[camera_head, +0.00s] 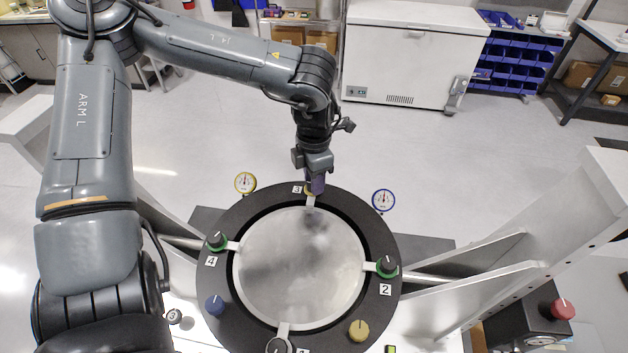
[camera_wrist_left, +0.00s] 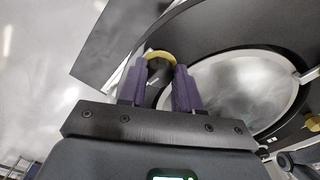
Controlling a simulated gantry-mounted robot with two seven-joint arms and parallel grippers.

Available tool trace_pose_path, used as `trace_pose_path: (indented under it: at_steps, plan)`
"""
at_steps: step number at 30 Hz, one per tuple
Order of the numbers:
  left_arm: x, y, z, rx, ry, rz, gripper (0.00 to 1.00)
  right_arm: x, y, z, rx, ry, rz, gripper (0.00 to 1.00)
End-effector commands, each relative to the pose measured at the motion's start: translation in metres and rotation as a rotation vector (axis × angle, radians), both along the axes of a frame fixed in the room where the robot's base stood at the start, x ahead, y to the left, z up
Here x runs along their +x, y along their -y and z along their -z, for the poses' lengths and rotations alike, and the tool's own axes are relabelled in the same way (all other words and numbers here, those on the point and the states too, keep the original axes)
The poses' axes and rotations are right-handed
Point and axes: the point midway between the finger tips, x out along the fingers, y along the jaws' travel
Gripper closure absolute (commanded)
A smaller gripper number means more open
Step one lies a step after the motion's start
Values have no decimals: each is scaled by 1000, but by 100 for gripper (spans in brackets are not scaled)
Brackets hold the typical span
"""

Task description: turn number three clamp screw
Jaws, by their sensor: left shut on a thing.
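The round mirror (camera_head: 300,265) sits in a black ring fixture (camera_head: 215,285). The number three clamp screw (camera_head: 308,190) is at the top of the ring beside a "3" label; its yellow collar shows, and my gripper covers most of its knob. My left gripper (camera_head: 316,184) reaches down onto it from above. In the left wrist view, its purple fingers stand on both sides of the screw's black knob (camera_wrist_left: 155,82), with the yellow collar beyond the fingertips. The gripper is shut on the knob. My right gripper is not in view.
Clamp screws with green collars stand at label 4 (camera_head: 217,240) and label 2 (camera_head: 387,267). A yellow gauge (camera_head: 245,183) and a blue gauge (camera_head: 383,200) flank screw three.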

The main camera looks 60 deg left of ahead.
Motion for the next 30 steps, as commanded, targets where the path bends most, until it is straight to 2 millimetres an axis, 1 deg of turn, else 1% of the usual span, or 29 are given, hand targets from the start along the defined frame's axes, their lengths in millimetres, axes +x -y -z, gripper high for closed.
trace_pose_path:
  at_steps: [6, 30]
  plan:
    - [0, 0, 0, 0, 2, -205, 97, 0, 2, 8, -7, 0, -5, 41]
    - [0, -2, 0, -1, 3, -965, 97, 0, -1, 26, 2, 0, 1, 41]
